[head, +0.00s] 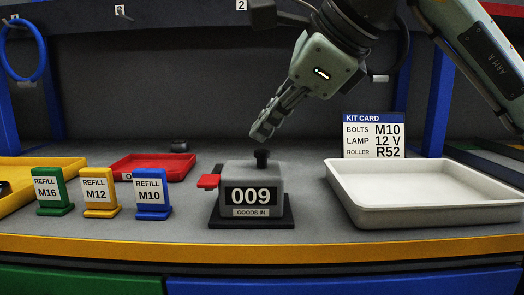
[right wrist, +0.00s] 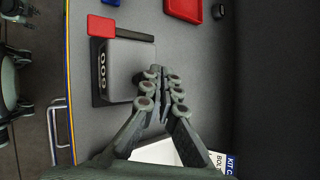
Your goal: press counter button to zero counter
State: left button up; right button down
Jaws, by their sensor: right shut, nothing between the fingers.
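The counter (head: 250,178) is a grey box on a dark base on the bench. It reads 009 above a GOODS IN label. A black knob (head: 262,158) stands on its top, and a red tab (head: 208,181) sticks out at its left side. My right gripper (head: 262,133) is shut and empty, pointing down just above the knob with a small gap. My left gripper is not in view.
A white tray (head: 430,217) stands right of the counter, with a kit card (head: 374,136) behind it. Green (head: 48,191), yellow (head: 99,193) and blue (head: 152,194) refill markers stand to the left. A red tray (head: 155,166) lies behind them.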

aim_at(266, 152)
dwell(0.9)
jog(key=shift+f+b, duration=0.45)
jog(key=shift+b, duration=0.1)
jog(key=shift+f+b, duration=0.8)
jog(key=shift+f, duration=0.1)
dwell(0.6)
jog(key=shift+r, duration=0.15)
dwell(0.3)
jog(key=shift+r+p, duration=0.9)
jog(key=shift+r, duration=0.3)
jog(key=shift+r, duration=0.1)
jog(key=shift+r+p, duration=1.7)
jog(key=shift+r, duration=0.75)
jog(key=shift+f, duration=0.1)
